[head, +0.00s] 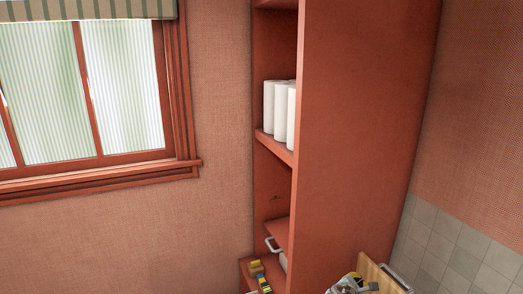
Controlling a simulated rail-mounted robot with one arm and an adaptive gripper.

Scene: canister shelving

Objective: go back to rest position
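A tall red-brown shelf unit (365,110) stands right of centre in the head view, its side panel towards me. Several white cylinders (280,105), which look like canisters or paper rolls, stand upright close together on its middle shelf. The side panel hides part of the shelves and perhaps more cylinders. I cannot make out my gripper in this view.
Small yellow and black items (260,278) and a white handled object (273,245) are low in the unit. At the bottom edge are a wooden board (380,277) and cut-off grey metallic items (350,284). A window (85,90) is at left; grey tiles (450,245) are at right.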

